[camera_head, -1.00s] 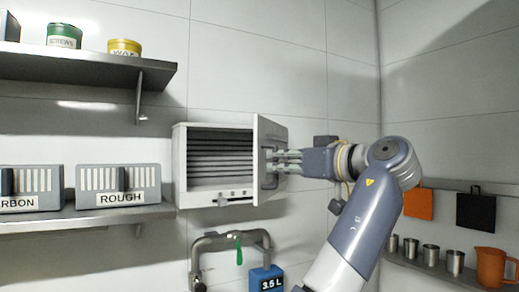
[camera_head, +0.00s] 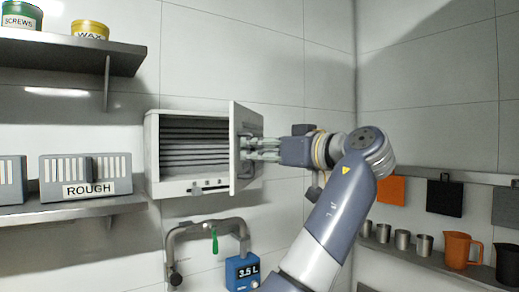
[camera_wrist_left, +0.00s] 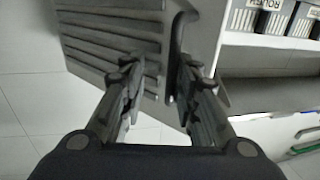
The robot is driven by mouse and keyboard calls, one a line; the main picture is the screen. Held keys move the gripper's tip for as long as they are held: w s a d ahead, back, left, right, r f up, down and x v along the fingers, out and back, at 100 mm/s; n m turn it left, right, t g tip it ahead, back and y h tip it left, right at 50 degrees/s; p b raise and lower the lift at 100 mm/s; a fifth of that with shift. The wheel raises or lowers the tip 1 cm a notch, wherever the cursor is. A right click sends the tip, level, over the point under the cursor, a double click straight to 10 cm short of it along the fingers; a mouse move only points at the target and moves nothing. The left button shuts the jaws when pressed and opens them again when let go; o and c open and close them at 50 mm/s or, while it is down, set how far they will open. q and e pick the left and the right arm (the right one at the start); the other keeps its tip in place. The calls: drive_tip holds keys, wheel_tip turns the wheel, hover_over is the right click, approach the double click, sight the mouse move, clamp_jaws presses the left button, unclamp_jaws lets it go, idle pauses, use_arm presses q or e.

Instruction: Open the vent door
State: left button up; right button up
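The white vent box (camera_head: 148,150) is on the wall in the head view, with dark horizontal slats inside. Its vent door (camera_head: 235,150) is hinged at the right and stands swung out, leaving the slats exposed. My left gripper (camera_head: 250,150) is at the door's outer face, beside its dark handle. In the left wrist view the door's ribbed face (camera_wrist_left: 90,45) and its dark handle (camera_wrist_left: 176,50) show. The two fingers of my left gripper (camera_wrist_left: 160,85) are apart, with the handle between them, nearer the right finger. Contact is unclear. My right gripper is not in view.
A shelf (camera_head: 90,208) with grey boxes, one labelled ROUGH (camera_head: 85,176), is left of the vent. Cups and an orange jug (camera_head: 457,250) stand at the right.

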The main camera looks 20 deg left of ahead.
use_arm(q)
drive_tip(key=v, duration=0.7)
drive_tip(key=shift+d, duration=0.2)
drive_tip(key=shift+s, duration=0.15)
drive_tip(key=shift+c, duration=0.6)
